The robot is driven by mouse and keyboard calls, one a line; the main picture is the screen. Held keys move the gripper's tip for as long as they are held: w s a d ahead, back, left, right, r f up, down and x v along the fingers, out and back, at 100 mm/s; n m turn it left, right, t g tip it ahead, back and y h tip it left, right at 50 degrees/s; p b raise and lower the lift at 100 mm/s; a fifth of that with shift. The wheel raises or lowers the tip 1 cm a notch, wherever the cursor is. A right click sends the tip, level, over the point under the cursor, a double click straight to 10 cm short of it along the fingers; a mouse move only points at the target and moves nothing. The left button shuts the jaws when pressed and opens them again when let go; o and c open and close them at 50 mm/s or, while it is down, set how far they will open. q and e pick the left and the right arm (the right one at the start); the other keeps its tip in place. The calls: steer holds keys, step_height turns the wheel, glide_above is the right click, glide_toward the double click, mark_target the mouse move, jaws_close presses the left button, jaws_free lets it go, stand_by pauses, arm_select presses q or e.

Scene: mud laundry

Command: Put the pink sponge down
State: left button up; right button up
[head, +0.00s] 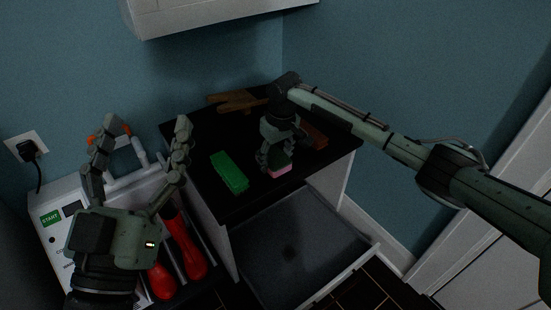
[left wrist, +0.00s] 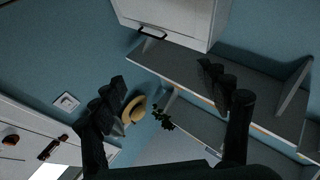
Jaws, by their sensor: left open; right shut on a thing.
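The pink sponge (head: 279,172) is in my right gripper (head: 276,162), low over the black countertop (head: 235,203). Only a lower pink part of it shows below the fingers; the rest is hidden. I cannot tell whether it touches the counter. My right gripper is shut on it and points down. My left gripper (head: 138,150) is open and empty, raised at the left above the white machine. Its spread fingers also show in the left wrist view (left wrist: 168,105).
A green block (head: 229,172) lies on the counter left of the sponge. Brown items (head: 237,101) lie at the back, and another brown item (head: 314,134) behind my right gripper. Red boots (head: 188,250) stand at the machine (head: 47,238). An open drawer (head: 292,250) juts out below.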

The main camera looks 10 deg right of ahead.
steer(key=shift+f, duration=0.1)
steer(key=o, duration=1)
